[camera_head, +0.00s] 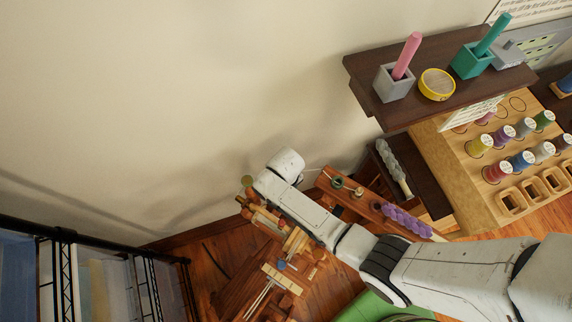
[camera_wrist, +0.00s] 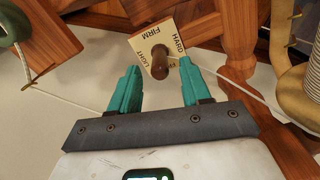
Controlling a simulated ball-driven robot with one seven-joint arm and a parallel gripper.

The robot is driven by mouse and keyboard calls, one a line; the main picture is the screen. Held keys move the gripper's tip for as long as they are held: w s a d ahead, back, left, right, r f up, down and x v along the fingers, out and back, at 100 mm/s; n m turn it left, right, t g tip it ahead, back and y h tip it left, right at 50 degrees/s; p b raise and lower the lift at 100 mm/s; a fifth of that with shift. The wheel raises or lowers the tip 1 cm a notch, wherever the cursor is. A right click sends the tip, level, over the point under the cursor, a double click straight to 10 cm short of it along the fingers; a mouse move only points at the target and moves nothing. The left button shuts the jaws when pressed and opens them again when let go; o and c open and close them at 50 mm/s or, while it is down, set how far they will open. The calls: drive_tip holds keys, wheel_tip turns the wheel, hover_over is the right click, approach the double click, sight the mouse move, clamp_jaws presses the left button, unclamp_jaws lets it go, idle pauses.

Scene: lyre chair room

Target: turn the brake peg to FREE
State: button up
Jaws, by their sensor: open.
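The brake peg (camera_wrist: 160,66) is a dark brown wooden knob standing on a cream dial plate (camera_wrist: 150,40) in the wrist view. The plate reads LIGHT, FIRM and HARD, with a fourth word near the right finger mostly hidden. I cannot tell which word the peg is set to. My gripper (camera_wrist: 159,69) is open, its two teal fingers on either side of the peg in the picture, with gaps on both sides. I cannot tell whether the fingertips reach its depth. In the head view my arm covers this area, and the peg cannot be made out.
A pale cord (camera_wrist: 235,84) runs right from near the peg to a wooden spool (camera_wrist: 300,90). A green rounded part (camera_wrist: 14,25) on a wooden beam is at the upper left. In the head view, a dark shelf (camera_head: 440,92) and thread rack (camera_head: 450,165) stand right; a black rack (camera_head: 95,240) stands left.

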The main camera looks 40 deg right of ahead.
wheel_tip(320, 180, up, 8)
drive_tip(key=shift+f, duration=0.15)
idle(0.6)
